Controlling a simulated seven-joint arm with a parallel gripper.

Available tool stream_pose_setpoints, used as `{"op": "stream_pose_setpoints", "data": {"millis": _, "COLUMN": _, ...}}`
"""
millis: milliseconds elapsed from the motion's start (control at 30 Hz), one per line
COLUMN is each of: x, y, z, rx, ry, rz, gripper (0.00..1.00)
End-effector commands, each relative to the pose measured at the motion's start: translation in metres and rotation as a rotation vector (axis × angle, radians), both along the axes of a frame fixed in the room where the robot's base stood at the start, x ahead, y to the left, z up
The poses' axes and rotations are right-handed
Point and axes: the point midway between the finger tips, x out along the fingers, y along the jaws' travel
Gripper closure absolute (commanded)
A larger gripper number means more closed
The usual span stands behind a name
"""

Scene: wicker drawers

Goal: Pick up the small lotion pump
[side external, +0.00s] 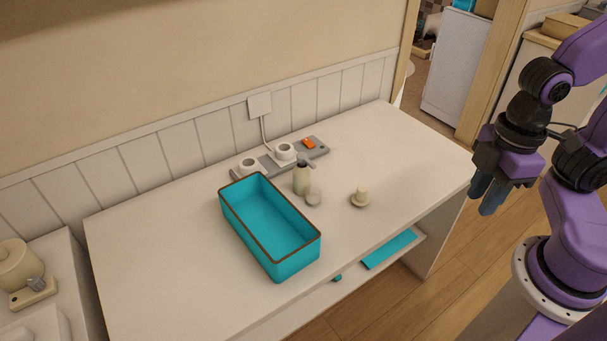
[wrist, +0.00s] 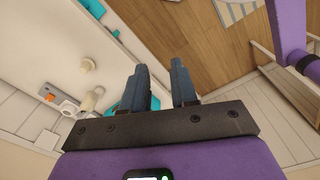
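The small lotion pump (side external: 302,180) is a cream bottle with a grey pump head, upright on the white table behind the right rim of the teal box. A pale bottle shape at the left of the wrist view (wrist: 92,100) looks like the same pump, small and partly unclear. My gripper (side external: 487,197) hangs past the table's right end, well away from the pump. In the wrist view its two dark fingers (wrist: 160,68) are apart with nothing between them.
A teal box (side external: 270,225) stands left of the pump. A small round pale item (side external: 314,197) sits just in front of it, and a knobbed pale piece (side external: 360,198) to its right. The table's right part is clear.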

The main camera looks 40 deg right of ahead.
Motion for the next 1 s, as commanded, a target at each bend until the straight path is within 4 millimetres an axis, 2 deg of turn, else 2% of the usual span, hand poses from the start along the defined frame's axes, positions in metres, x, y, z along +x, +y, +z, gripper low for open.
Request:
{"op": "stream_pose_setpoints", "data": {"millis": 33, "x": 0.000, "y": 0.000, "z": 0.000, "rx": 0.000, "ry": 0.000, "rz": 0.000, "gripper": 0.54}}
{"op": "stream_pose_setpoints", "data": {"millis": 100, "x": 0.000, "y": 0.000, "z": 0.000, "rx": 0.000, "ry": 0.000, "rz": 0.000, "gripper": 0.37}}
{"op": "stream_pose_setpoints", "data": {"millis": 367, "x": 0.000, "y": 0.000, "z": 0.000, "rx": 0.001, "ry": 0.000, "rz": -0.001, "gripper": 0.37}}
{"op": "stream_pose_setpoints", "data": {"millis": 467, "x": 0.002, "y": 0.007, "z": -0.004, "rx": 0.018, "ry": 0.005, "rz": -0.017, "gripper": 0.37}}
{"op": "stream_pose_setpoints", "data": {"millis": 567, "x": 0.008, "y": 0.026, "z": -0.014, "rx": 0.070, "ry": 0.011, "rz": -0.058, "gripper": 0.37}}
{"op": "stream_pose_setpoints", "data": {"millis": 667, "x": 0.020, "y": 0.053, "z": -0.029, "rx": 0.149, "ry": 0.011, "rz": -0.135, "gripper": 0.37}}
{"op": "stream_pose_setpoints", "data": {"millis": 800, "x": 0.044, "y": 0.089, "z": -0.052, "rx": 0.268, "ry": -0.012, "rz": -0.276, "gripper": 0.37}}
{"op": "stream_pose_setpoints", "data": {"millis": 1000, "x": 0.090, "y": 0.122, "z": -0.082, "rx": 0.408, "ry": -0.106, "rz": -0.492, "gripper": 0.37}}
